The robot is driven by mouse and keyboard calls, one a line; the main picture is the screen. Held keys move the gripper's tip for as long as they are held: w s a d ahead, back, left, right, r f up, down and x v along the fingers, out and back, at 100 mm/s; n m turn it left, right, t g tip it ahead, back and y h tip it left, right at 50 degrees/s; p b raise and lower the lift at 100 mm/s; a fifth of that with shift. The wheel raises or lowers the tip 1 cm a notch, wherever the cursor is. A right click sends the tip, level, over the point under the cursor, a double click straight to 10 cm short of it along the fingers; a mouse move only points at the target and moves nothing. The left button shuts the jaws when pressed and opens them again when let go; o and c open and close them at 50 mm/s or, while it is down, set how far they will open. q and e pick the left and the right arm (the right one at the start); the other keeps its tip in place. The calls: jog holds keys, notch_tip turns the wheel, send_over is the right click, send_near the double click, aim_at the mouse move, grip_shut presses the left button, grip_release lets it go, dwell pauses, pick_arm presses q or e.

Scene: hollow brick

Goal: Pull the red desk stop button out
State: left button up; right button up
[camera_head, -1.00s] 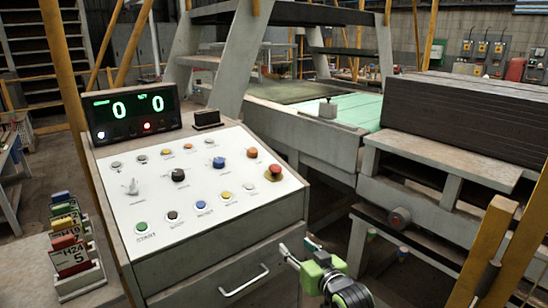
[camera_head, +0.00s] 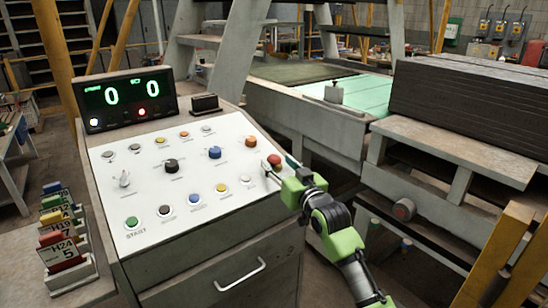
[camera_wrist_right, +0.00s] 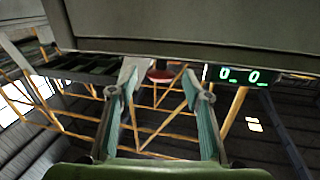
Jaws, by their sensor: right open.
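The red desk stop button (camera_head: 274,160) is a round red knob at the right edge of the white control panel (camera_head: 150,213). It also shows in the right wrist view (camera_wrist_right: 160,74), partly cut off by the grey edge above it. My right gripper (camera_head: 280,165) is open at the panel's right edge, its fingertips close around or beside the button. In the right wrist view the two teal-padded fingers (camera_wrist_right: 161,90) stand apart with the button beyond, between their tips. Contact cannot be told. My left gripper is not in view.
An orange button (camera_head: 251,141) sits just behind the red one, among several other buttons and knobs. A display reading 0 and 0 (camera_head: 128,98) stands at the panel's back. A machine table (camera_head: 305,118) lies beyond.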

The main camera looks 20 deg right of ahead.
aim_at(277, 163)
jog(key=shift+w+a+r, duration=0.1)
jog(key=shift+w+a, duration=0.05)
jog(key=shift+w, duration=0.4)
jog(key=shift+w+a, duration=0.1)
jog(key=shift+w, duration=1)
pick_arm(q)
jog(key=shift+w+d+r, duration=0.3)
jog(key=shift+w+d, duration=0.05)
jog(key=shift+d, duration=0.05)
pick_arm(e)
jog(key=shift+c, duration=0.3)
